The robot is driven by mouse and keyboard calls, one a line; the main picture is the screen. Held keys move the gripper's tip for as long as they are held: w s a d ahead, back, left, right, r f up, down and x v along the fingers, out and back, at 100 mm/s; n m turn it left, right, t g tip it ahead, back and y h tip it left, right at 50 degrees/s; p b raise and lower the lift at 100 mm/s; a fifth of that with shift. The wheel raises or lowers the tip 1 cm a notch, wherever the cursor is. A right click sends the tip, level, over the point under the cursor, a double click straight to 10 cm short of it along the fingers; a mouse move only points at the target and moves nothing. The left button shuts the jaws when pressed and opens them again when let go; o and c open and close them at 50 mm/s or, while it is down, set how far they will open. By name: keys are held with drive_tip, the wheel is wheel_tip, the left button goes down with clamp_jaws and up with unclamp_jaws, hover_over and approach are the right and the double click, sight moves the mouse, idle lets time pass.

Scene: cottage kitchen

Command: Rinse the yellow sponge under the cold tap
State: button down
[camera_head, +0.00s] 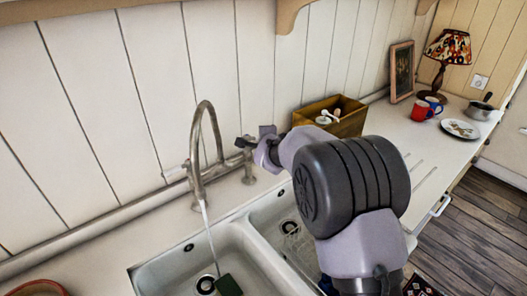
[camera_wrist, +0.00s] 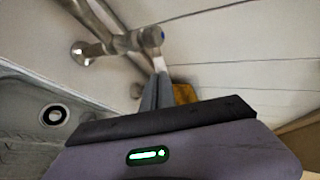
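The tap (camera_head: 197,150) stands behind the sink and water runs from its spout into the left basin (camera_head: 172,270). A dark green block (camera_head: 229,285) lies in that basin by the drain, close to where the stream lands. It may be the sponge, but no yellow face shows. My gripper (camera_head: 255,146) is at the right-hand tap handle. In the wrist view, the tap's handle end has a blue dot (camera_wrist: 162,34) and a pale lever (camera_wrist: 160,64). My fingers (camera_wrist: 158,94) are together at the lever's end; whether the lever is between them is unclear.
A wooden box (camera_head: 350,122) with pale items stands right of the tap. Farther right are a red mug (camera_head: 420,111), a plate (camera_head: 460,130), a lamp (camera_head: 448,48), a picture frame (camera_head: 401,72) and a saucepan (camera_head: 480,111). My arm hides part of the right basin (camera_head: 270,213).

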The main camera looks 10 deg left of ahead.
drive_tip(key=shift+w+d, duration=0.1)
drive_tip(key=shift+w, duration=1.65)
drive_tip(key=shift+w+p, duration=0.15)
drive_tip(key=shift+p, duration=0.2)
